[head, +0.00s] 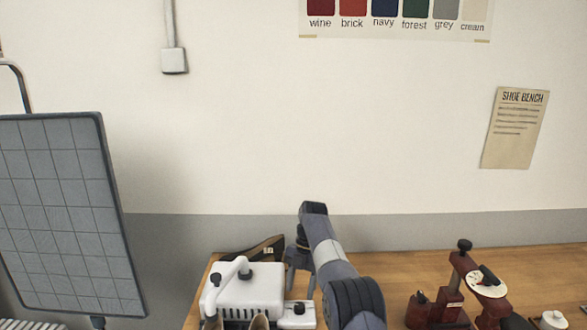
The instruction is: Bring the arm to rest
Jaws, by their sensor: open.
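My arm (335,265) reaches up from the bottom centre over the wooden bench and bends at its top. My gripper (301,279) hangs down from that bend, small and partly hidden by the forearm. Its fingers look apart, with nothing seen between them. It is just right of a white machine (254,292) with a raised handle; whether it touches the machine, I cannot tell.
A dark red machine (436,312) stands right on the bench (390,268). A grey gridded panel (68,210) stands left. Bench between arm and red machine is clear.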

